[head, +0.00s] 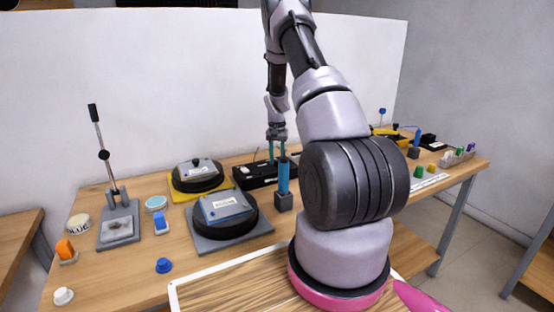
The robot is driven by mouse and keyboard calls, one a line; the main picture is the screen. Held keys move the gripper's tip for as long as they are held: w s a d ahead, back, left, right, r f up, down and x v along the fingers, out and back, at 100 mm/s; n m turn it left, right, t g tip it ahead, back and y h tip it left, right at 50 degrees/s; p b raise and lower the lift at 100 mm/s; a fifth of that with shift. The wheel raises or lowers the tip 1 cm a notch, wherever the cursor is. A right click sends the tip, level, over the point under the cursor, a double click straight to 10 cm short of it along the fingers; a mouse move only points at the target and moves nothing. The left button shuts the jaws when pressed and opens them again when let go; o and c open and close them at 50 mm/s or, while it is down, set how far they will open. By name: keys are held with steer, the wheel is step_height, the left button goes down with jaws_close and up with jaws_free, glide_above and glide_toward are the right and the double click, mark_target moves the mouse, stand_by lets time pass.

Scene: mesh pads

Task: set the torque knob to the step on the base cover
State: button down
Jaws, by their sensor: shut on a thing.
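My gripper (277,160) points down with its two teal fingers over the right part of a black box (241,183) at the back of the table. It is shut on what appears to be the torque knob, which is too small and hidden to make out. A blue-handled driver stands upright in a dark block, in front of the fingers, and hides part of them. A blue-grey base cover (213,211) with a white label lies on a round black pad on a grey mat. The label's writing is too small to read.
The blue driver (283,178) and its block (284,202) stand close by the fingers. A second labelled cover (197,168) sits on a yellow mat (183,191). A lever press (118,222) stands at left. Small coloured parts lie around. The wood between the blue knob (164,265) and mat is bare.

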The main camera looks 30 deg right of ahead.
steer(key=c, duration=0.5)
jaws_free()
step_height(320, 180, up, 11)
steer(key=shift+f, duration=0.1)
step_height(320, 180, up, 12)
steer(key=t, duration=0.2)
glide_above(277, 160)
steer(key=s+a, duration=0.3)
steer(key=a, duration=0.2)
steer(key=s+a+r+n+t+y, duration=0.1)
steer(key=s+a+r+n+t, duration=0.1)
steer(key=s+a+r, duration=0.75)
steer(key=s+a+r+t, duration=0.1)
steer(key=s+a+r, duration=0.1)
steer(key=s, duration=0.5)
steer(key=s+a+r+n+t, duration=0.1)
steer(key=s+a+r, duration=0.1)
steer(key=s, duration=0.5)
steer(key=s+a+r+t+y, duration=0.1)
steer(key=s+a+r, duration=0.2)
steer(key=s, duration=0.4)
steer(key=shift+s+n, duration=0.25)
steer(key=shift+n, duration=0.05)
